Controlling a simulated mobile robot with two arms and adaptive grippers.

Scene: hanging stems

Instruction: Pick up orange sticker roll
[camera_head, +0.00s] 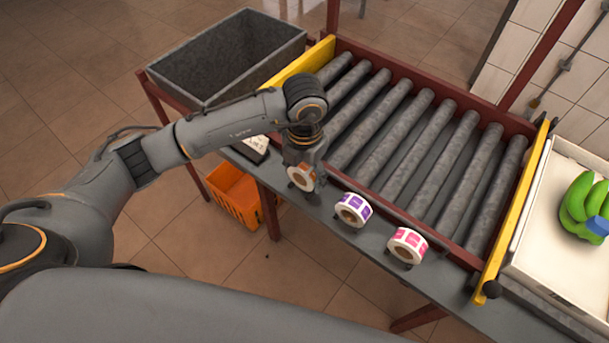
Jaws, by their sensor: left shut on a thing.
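The orange sticker roll (301,178) is at the front ledge of the roller table, under my left gripper (303,172). My left gripper points down and is shut on the roll, partly covering its upper side. I cannot tell whether the roll still touches the ledge. A purple sticker roll (353,209) and a pink sticker roll (407,245) stand to its right along the same ledge. My right gripper is not in view.
Grey rollers (400,140) lie behind the rolls, between yellow end rails. A grey bin (228,60) stands at the back left, an orange crate (233,197) below the table. A white tray (562,262) with green bananas (580,205) is at the right.

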